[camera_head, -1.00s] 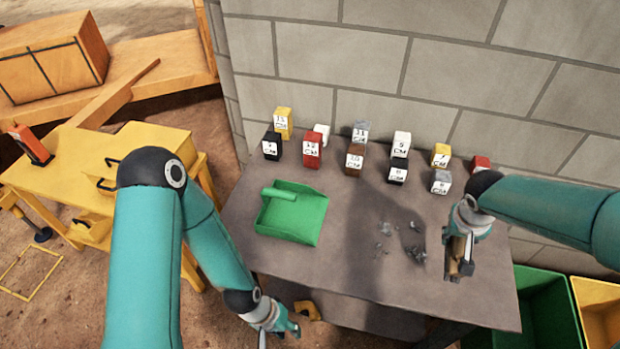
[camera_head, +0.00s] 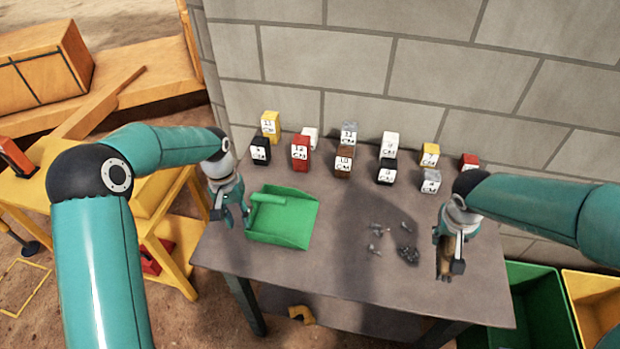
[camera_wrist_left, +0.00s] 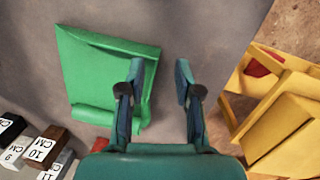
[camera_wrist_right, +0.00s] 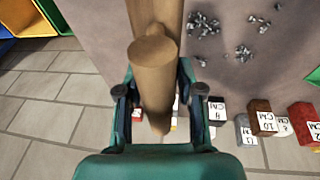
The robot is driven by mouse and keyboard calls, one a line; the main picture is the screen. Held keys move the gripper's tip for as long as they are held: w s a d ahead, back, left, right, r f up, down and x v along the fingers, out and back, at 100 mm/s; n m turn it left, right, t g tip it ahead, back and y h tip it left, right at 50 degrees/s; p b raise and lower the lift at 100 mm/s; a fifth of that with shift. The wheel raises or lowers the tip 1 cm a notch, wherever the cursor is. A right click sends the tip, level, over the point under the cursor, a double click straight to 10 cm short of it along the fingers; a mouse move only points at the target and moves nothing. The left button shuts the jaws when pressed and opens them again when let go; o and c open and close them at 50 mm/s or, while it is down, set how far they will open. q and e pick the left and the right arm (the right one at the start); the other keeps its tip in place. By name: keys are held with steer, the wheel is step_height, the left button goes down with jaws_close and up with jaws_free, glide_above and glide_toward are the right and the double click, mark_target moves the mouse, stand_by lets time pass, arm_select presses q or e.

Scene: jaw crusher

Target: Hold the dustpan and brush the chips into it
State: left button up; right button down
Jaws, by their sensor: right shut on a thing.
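The green dustpan (camera_head: 290,222) lies on the grey table, its handle (camera_head: 268,199) toward the back left. Grey chips (camera_head: 408,254) lie in small heaps right of the dustpan, and they show in the right wrist view (camera_wrist_right: 240,50). My left gripper (camera_head: 232,222) is open and empty above the table's left edge, beside the dustpan. My right gripper (camera_head: 450,262) is shut on a brown wooden brush (camera_wrist_right: 152,60) to the right of the chips. The brush's bristles are hidden.
Several labelled blocks (camera_head: 345,160) stand along the back of the table (camera_head: 340,285) by the block wall. A yellow bench (camera_head: 165,195) is at the left. Green (camera_head: 540,300) and yellow (camera_head: 595,300) bins stand at the right. The table's front middle is clear.

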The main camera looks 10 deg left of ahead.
mark_target(252, 213)
arm_select(q)
steer(key=w+r+m+t+y, duration=0.1)
steer(key=w+r+m, duration=0.1)
steer(key=w+r, duration=0.35)
steer(key=f, duration=1.1)
steer(key=shift+w+d+f, duration=0.25)
steer(key=shift+d+f, duration=0.15)
steer(key=shift+c, duration=0.3)
jaws_close()
